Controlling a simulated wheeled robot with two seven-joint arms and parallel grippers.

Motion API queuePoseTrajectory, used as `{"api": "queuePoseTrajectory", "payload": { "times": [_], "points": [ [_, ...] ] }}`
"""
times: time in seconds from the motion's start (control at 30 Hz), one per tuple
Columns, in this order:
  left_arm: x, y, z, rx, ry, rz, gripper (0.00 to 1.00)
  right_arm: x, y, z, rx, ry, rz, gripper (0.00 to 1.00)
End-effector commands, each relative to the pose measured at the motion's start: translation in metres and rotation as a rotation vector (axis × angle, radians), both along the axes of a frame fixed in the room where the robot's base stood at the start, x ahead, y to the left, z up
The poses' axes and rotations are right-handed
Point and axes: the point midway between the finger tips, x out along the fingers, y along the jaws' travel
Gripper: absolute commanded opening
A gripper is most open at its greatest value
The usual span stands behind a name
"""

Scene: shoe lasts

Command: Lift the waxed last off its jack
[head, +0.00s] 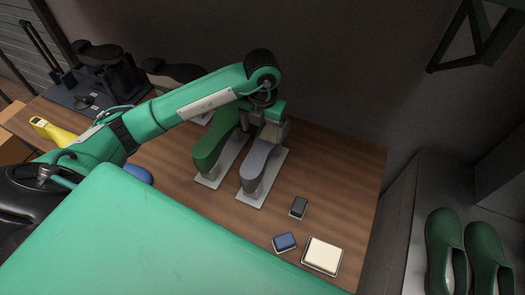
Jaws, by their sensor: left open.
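A grey last (257,165) stands on a jack with a pale flat base (248,200). A green last (212,148) stands on a similar jack just to its left. I cannot tell from the surfaces which last is waxed. My left gripper (266,132) is open, pointing down at the far end of the grey last. The arm and gripper hide the far ends of both lasts, and I cannot tell whether the fingers touch the grey one. My right gripper is not in view.
A dark block (299,207), a blue block (285,242) and a cream block in a tray (322,256) lie at the front right of the wooden table (345,175). Dark equipment (100,65) stands at the back left. Green shoes (447,250) are off to the right.

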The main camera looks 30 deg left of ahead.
Motion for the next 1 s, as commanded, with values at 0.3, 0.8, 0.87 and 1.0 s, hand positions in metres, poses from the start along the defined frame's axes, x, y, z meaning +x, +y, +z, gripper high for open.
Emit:
{"api": "queuePoseTrajectory", "payload": {
  "times": [0.3,0.8,0.87,1.0],
  "points": [
    [-0.001,0.0,-0.034,-0.001,0.0,0.0,0.81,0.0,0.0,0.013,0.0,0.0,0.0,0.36],
    [-0.005,0.0,-0.083,-0.002,0.001,-0.001,0.81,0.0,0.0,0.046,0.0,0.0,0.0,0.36],
    [-0.004,0.0,-0.085,-0.002,0.0,-0.002,0.81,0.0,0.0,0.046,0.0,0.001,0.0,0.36],
    [-0.004,0.0,-0.086,-0.002,-0.001,-0.002,0.81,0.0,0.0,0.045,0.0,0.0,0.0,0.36]
  ]
}}
